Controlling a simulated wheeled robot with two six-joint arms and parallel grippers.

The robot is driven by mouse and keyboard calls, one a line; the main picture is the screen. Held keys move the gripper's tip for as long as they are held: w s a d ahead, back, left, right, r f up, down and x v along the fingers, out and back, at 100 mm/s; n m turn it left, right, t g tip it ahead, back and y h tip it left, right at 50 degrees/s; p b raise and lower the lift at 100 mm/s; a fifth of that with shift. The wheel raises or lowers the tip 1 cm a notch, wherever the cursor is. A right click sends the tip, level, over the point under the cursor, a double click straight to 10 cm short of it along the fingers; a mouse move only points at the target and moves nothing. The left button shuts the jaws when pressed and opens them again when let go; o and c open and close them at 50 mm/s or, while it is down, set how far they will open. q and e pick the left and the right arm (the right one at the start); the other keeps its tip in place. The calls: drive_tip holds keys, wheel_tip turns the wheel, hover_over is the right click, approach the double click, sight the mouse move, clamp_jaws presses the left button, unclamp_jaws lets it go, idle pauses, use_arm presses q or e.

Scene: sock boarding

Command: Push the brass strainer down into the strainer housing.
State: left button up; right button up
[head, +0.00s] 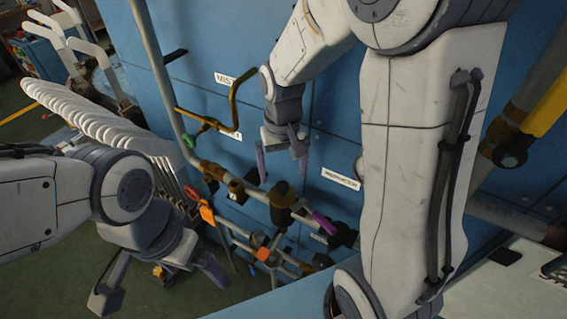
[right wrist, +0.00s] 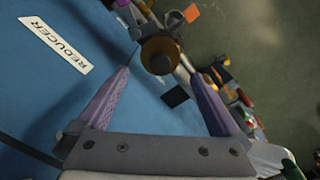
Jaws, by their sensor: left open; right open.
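My right gripper (head: 281,163) hangs open with its fingers pointing down, above a dark brass fitting (head: 283,196) on the pipe run. In the right wrist view the open right gripper (right wrist: 161,78) has a round brass piece with a dark centre (right wrist: 160,56) beyond and between its fingertips, apart from them. I cannot tell whether this is the brass strainer or the strainer housing, or how deep any strainer sits. My left gripper (head: 158,284) is open and empty at the lower left, away from the pipes.
A blue panel (head: 330,130) stands behind the pipes, with a REDUCER label (head: 340,179). Other obstacles are a bent brass pipe (head: 236,108), an orange tag (head: 207,214), a purple handle (head: 324,222) and a rack of white sock boards (head: 90,118). Green floor lies at lower left.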

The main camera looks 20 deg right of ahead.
sight(283, 186)
drive_tip(key=shift+r, duration=1.45)
drive_tip(key=shift+f, duration=0.1)
wheel_tip(283, 186, down, 10)
drive_tip(key=shift+p, duration=0.5)
drive_tip(key=shift+r+p, duration=0.4)
drive_tip(key=shift+f, duration=0.15)
